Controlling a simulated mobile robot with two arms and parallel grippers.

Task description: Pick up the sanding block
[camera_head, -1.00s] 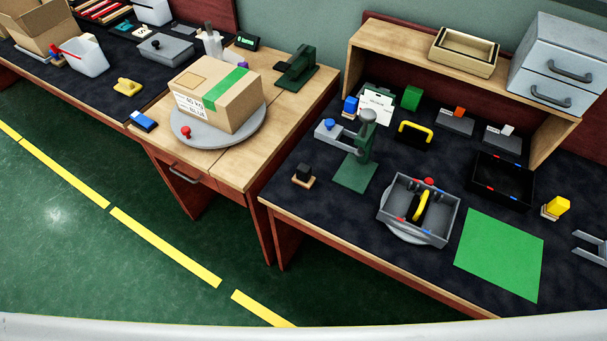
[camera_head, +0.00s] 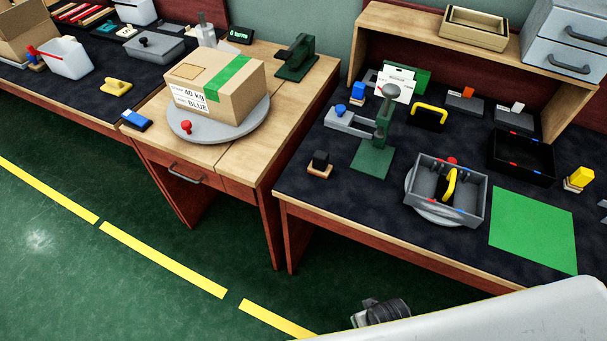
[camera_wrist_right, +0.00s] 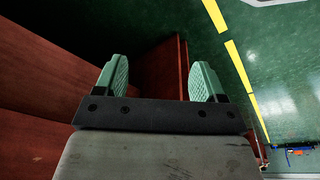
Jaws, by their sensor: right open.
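I cannot tell for sure which object is the sanding block. Small block-like things in the head view are a blue block with a pale end (camera_head: 136,119) at the left bench's front edge, a yellow handled piece (camera_head: 116,88) behind it, a black block on a wooden base (camera_head: 320,164), and a yellow block on a pale base (camera_head: 579,179) at far right. My right gripper (camera_wrist_right: 160,78) is open and empty in the right wrist view, beside red-brown panels and above the green floor, away from these blocks. My left gripper is not in view.
A cardboard box (camera_head: 215,83) sits on a round grey plate (camera_head: 182,131). A green press (camera_head: 384,130), a grey divided tray (camera_head: 470,206) with a yellow handle, a black tray (camera_head: 518,170) and a green mat (camera_head: 534,232) occupy the right bench. The floor (camera_head: 95,270) in front is clear.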

